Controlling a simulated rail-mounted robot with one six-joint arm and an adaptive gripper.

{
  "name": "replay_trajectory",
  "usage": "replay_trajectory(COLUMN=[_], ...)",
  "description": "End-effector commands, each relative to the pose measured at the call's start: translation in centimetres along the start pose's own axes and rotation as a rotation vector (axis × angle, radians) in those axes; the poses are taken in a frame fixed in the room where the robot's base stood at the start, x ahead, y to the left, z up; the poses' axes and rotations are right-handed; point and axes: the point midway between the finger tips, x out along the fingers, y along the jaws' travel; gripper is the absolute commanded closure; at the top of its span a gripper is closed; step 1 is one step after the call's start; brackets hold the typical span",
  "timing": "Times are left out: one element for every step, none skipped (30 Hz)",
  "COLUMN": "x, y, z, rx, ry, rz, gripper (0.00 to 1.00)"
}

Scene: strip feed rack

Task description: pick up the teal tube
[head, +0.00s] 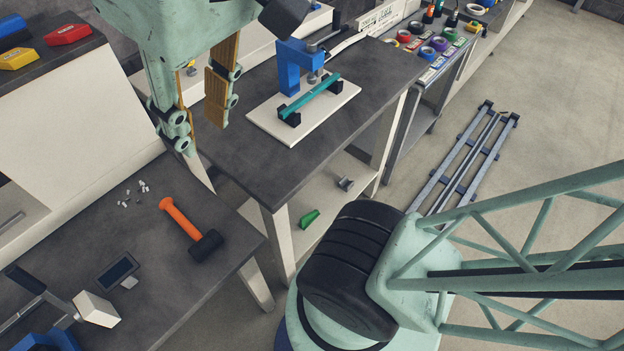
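The teal tube (309,96) lies across two small black supports on a white board (283,130) on the middle table. A blue clamp or press (289,66) stands on the board right behind the tube. My gripper (205,135) hangs at the upper left, to the left of the board and apart from the tube. Its two fingers have tan pads and stand apart with nothing visible between them. The tube is in plain view and no finger covers it.
An orange-handled hammer (181,219) and small white bits lie on the near-left table (160,300). Coloured tape rolls (438,44) sit on the far-right bench. A green piece (309,218) lies on the shelf below the middle table. The middle table's front-left top (245,165) is clear.

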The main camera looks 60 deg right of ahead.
Motion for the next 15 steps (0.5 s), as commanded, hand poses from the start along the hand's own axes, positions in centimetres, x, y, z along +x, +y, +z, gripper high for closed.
replay_trajectory(x=[0.5, 0.6, 0.8, 0.9, 1.1, 1.4, 1.5, 1.7, 1.9, 2.1, 2.2, 2.3, 2.4, 2.4, 2.4], y=[0.1, 0.1, 0.1, 0.1, 0.1, 0.1, 0.1, 0.1, 0.1, 0.1, 0.1, 0.1, 0.1, 0.1, 0.1], z=[0.6, 0.6, 0.7, 0.8, 0.8, 0.9, 1.0, 1.1, 1.1, 1.2, 1.2, 1.3, 1.3, 1.3, 1.3], rx=[0.006, 0.006, 0.006, 0.006, 0.006, 0.006, 0.006, 0.006, 0.006, 0.006, 0.006, 0.006, 0.006, 0.006, 0.006], ry=[-0.009, -0.009, -0.009, -0.009, -0.009, -0.009, -0.009, -0.009, -0.009, -0.009, -0.009, -0.009, -0.009, -0.009, -0.009], rz=[0.0, 0.0, 0.0, 0.0, 0.0, 0.0, 0.0, 0.0, 0.0, 0.0, 0.0, 0.0, 0.0, 0.0, 0.0], gripper=[0.74, 0.74, 0.74, 0.74, 0.74, 0.74, 0.74, 0.74, 0.74, 0.74, 0.74, 0.74, 0.74, 0.74, 0.74])
